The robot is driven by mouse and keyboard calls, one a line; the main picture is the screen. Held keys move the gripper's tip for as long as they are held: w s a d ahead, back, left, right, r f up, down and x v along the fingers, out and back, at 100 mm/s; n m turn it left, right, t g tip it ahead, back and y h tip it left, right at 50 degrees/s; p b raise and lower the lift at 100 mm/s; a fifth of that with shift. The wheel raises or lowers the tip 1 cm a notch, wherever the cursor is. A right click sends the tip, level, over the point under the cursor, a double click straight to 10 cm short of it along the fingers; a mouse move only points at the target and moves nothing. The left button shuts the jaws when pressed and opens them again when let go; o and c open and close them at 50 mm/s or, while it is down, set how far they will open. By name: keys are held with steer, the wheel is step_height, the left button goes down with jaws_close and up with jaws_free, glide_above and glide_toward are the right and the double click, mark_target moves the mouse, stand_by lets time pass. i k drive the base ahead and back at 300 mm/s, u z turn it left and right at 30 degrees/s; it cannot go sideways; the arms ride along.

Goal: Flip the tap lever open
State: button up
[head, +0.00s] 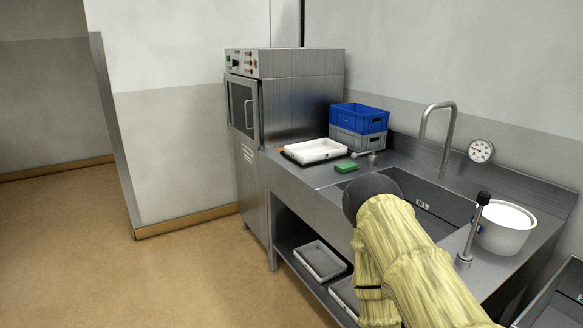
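A tall curved metal spout (437,125) stands at the back of the sink (425,205). A thin metal rod with a black knob (473,232) stands nearly upright, tilted slightly right, from a round base at the front right of the sink. A small metal lever-like fitting (369,157) sits near the sink's back left corner. I cannot tell for sure which of these is the tap lever. My arm, in a yellowish sleeve with a dark rounded joint, crosses in front of the sink and hides part of it. My gripper cannot be made out.
A white pot (504,232) stands right of the rod. A white tray (316,150), green sponge (346,167) and stacked blue and grey crates (359,119) occupy the left counter beside a steel machine (285,95). A gauge (481,151) hangs behind. The floor at left is clear.

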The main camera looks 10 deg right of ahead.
mark_target(355, 155)
steer(key=z, duration=0.4)
steer(key=i, duration=0.65)
steer(key=u, duration=0.6)
steer(key=k, duration=0.85)
steer(key=z, duration=0.55)
steer(key=i, duration=0.55)
steer(key=z, duration=0.05)
